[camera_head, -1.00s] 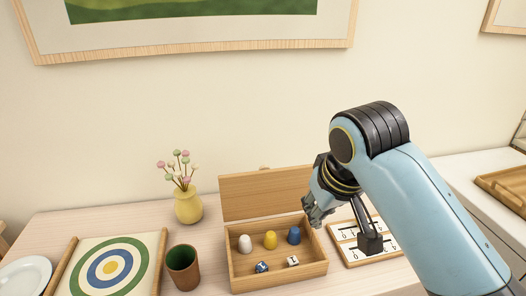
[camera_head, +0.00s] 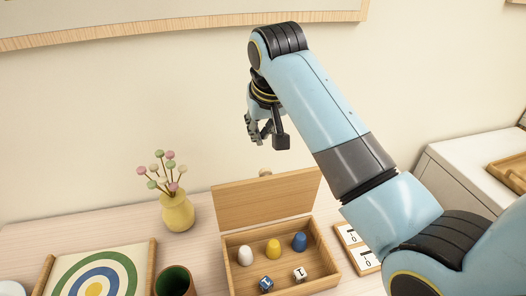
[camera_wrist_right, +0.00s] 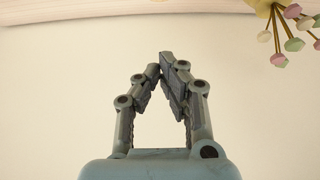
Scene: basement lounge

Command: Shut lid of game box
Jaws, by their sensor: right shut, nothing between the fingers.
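The wooden game box (camera_head: 318,288) stands on the table with its lid (camera_head: 266,200) raised upright at the back. Inside it are a white, a yellow and a blue egg-shaped piece and two dice, one blue and one white. My right gripper (camera_head: 252,136) is in the air above and behind the lid, near the wall, apart from the box. It is shut and empty; the right wrist view shows its fingertips (camera_wrist_right: 162,65) together against the pale wall. My left gripper is not in view.
A yellow vase (camera_head: 178,213) with flowers stands left of the box. A green-brown cup (camera_head: 174,281) and a target board (camera_head: 98,272) are at the front left. A score board (camera_head: 352,238) lies right of the box, partly behind my arm.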

